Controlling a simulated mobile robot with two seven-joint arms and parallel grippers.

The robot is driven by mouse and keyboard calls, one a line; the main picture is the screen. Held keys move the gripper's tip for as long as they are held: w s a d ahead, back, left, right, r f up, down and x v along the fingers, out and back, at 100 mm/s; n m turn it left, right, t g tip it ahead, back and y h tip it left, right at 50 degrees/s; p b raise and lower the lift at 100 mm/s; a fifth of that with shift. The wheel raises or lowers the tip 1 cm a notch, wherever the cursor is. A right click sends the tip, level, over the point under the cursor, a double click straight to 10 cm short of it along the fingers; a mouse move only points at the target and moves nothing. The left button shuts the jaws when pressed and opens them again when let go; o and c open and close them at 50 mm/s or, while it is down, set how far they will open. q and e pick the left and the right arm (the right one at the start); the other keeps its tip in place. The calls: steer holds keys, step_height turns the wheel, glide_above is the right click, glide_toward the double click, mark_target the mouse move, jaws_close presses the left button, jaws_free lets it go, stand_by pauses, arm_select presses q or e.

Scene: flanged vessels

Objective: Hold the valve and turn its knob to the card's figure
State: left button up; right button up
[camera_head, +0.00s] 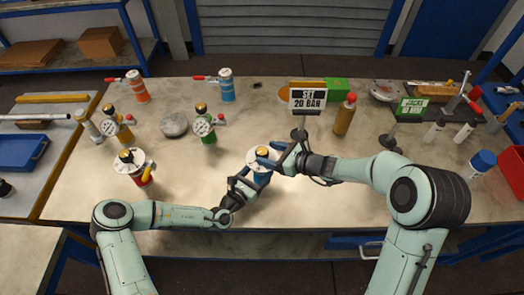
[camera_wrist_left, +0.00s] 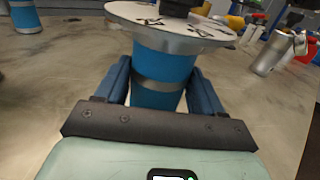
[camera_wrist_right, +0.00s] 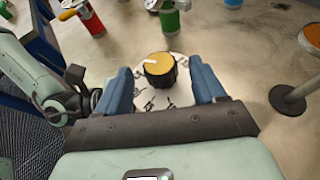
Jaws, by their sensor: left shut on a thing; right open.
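The valve (camera_wrist_left: 160,68) is a blue cylinder with a steel band and a white dial plate on top. It stands upright near the table's front middle. My left gripper (camera_wrist_left: 160,90) is shut on its blue body from the left. The knob (camera_wrist_right: 159,68), black with a yellow top and a white pointer line, sits on the dial, which bears black marks. My right gripper (camera_wrist_right: 160,88) is open above the dial, its fingers on either side of the knob and apart from it. The dial figures are too small to read.
A red vessel with a dial (camera_head: 133,168) and gauge vessels in yellow (camera_head: 119,124) and green (camera_head: 206,124) stand to the left. A brown bottle (camera_head: 345,115) stands beside the card. The table between them is mostly clear.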

mark_target(264, 150)
steer(key=shift+x, duration=1.85)
steer(key=c, duration=1)
steer(key=shift+w+n+g+y, duration=0.1)
steer(key=shift+n+g+y, duration=0.2)
steer(key=shift+n+g, duration=0.1)
steer(key=n+g+y, duration=0.1)
steer(key=n+g, duration=0.2)
steer(key=shift+g, duration=0.4)
steer(key=shift+a+r+n+g+y, duration=0.1)
steer(key=shift+n+g+y, duration=0.3)
steer(key=shift+n+g, duration=1.65)
